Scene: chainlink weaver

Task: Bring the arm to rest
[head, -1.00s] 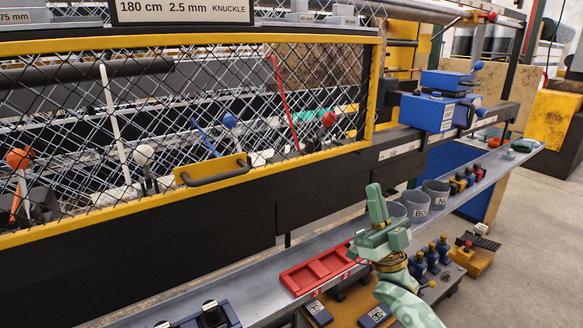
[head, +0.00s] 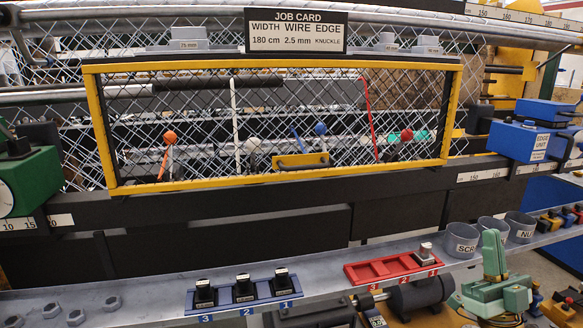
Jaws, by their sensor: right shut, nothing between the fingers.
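My right gripper (head: 493,248), pale green, is at the lower right of the head view, with its fingers pointing up and pressed together. It is shut and empty. It stands at the front of the grey shelf (head: 330,262), below the grey cups and to the right of the red tray (head: 362,272). Nothing visible touches its fingers. Most of the arm behind it is out of the picture or hidden. My left gripper is not in view.
The red tray holds one block (head: 425,252) at slot 1. A blue tray (head: 243,304) holds three dark blocks. Grey cups (head: 462,240) stand close behind my right gripper. A yellow-framed mesh guard (head: 270,188) spans the machine. Hex nuts (head: 112,302) lie at left.

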